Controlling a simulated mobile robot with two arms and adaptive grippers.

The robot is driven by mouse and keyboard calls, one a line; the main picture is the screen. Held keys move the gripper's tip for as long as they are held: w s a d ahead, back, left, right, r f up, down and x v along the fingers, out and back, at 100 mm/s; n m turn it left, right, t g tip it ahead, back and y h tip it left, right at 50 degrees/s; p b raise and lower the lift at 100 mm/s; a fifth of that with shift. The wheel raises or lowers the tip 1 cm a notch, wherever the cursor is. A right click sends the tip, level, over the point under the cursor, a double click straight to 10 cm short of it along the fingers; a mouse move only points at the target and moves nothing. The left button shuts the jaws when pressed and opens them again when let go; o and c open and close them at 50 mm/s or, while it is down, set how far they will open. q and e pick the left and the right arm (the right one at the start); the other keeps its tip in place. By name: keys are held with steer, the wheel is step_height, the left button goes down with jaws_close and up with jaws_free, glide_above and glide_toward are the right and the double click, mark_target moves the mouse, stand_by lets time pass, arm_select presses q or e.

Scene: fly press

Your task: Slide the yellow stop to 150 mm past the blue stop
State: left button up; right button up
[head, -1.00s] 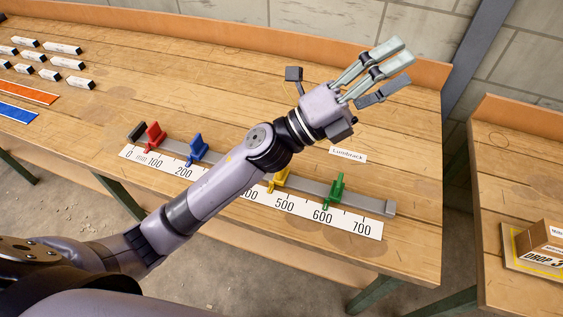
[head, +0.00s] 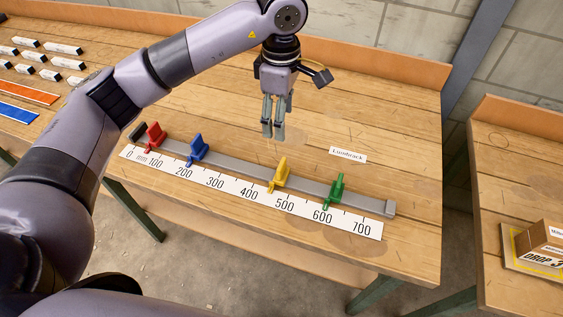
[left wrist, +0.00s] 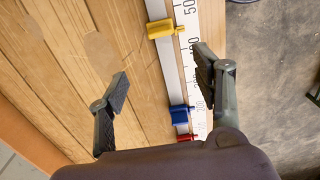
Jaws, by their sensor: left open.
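The yellow stop (head: 281,174) sits on the grey rail (head: 232,167), its pointer between the 400 and 500 marks of the white scale (head: 215,183). The blue stop (head: 198,150) sits left of it, its pointer near 200. In the left wrist view the yellow stop (left wrist: 165,30) is at the top and the blue stop (left wrist: 180,114) lower down. My left gripper (head: 274,131) points down above the bench, behind the rail and near the yellow stop; it is open and empty. Its spread fingers (left wrist: 163,76) show either side of the rail. My right gripper is out of view.
A red stop (head: 155,136) sits left of blue, and a green stop (head: 338,189) right of yellow, near 600. A "Lumbrack" label (head: 348,154) lies behind the rail. The rail between blue and yellow is clear. A second bench (head: 500,180) holds a box.

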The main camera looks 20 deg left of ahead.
mark_target(282, 163)
arm_select(q)
step_height(282, 163, down, 17)
steer(key=p, duration=0.3)
steer(key=shift+d+r+p, duration=0.1)
steer(key=shift+r+p, duration=0.1)
steer(key=shift+p, duration=0.1)
jaws_close()
stand_by(0.5)
